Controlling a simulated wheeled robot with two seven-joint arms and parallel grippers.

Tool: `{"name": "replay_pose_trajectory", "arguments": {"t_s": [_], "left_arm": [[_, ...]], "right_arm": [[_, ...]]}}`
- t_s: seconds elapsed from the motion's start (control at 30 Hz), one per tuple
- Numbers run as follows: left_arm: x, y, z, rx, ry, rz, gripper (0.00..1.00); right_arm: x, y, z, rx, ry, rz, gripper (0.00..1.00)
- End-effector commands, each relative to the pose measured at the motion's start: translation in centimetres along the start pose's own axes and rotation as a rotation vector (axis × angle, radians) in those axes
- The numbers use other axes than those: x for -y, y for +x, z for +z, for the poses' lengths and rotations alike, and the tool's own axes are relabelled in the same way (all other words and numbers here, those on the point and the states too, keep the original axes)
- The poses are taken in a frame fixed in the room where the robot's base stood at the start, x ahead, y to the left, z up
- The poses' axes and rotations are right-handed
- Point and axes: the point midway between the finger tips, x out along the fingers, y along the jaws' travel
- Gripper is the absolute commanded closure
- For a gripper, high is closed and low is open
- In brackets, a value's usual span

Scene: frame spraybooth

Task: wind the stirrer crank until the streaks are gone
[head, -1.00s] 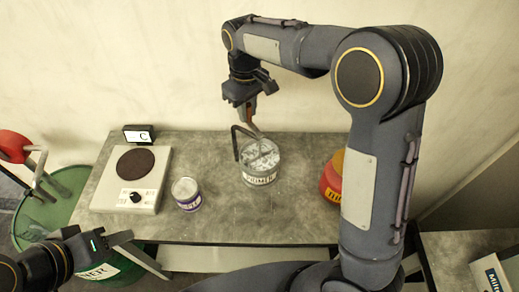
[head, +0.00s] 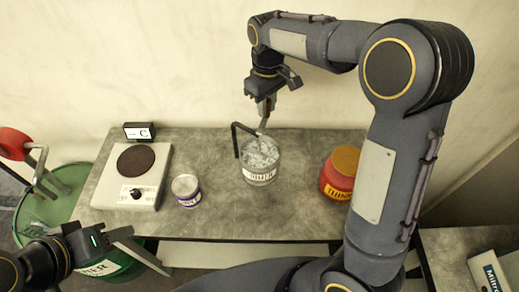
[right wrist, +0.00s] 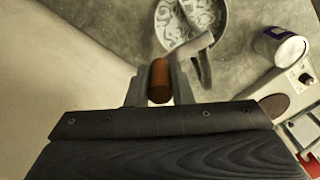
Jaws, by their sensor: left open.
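The primer tin (head: 260,176) stands on the grey bench, open at the top. White streaks swirl through its grey contents (head: 262,152), and they also show in the right wrist view (right wrist: 203,15). The stirrer crank (head: 237,140) has a dark bent bar at the tin's left rim. Its orange-brown handle (right wrist: 159,82) sits between the fingers of my right gripper (right wrist: 160,90), which appear closed on it. In the head view my right gripper (head: 265,108) is above the tin's back rim, the handle largely hidden. My left gripper (head: 143,250) is open and empty at the bench's front left.
A small purple-banded tin (head: 187,192) and a hotplate (head: 132,177) stand left of the primer tin. Green drums (head: 50,210) are at the left. The bench's front middle is clear.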

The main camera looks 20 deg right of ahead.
Motion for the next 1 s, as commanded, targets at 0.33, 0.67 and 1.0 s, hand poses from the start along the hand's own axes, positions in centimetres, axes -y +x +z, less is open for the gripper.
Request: {"name": "replay_pose_trajectory", "arguments": {"t_s": [0.33,0.67,1.0], "left_arm": [[0.0,0.0,0.0,0.0,0.0,0.0,0.57],[-0.16,-0.35,-0.18,0.0,0.0,0.0,0.57],[-0.12,-0.27,-0.14,0.0,0.0,0.0,0.57]], "right_arm": [[0.0,0.01,-0.02,0.0,0.0,0.0,0.66],[0.07,-0.07,-0.06,0.001,0.0,-0.001,0.66],[0.07,-0.01,-0.07,0.0,0.0,-0.001,0.92]]}}
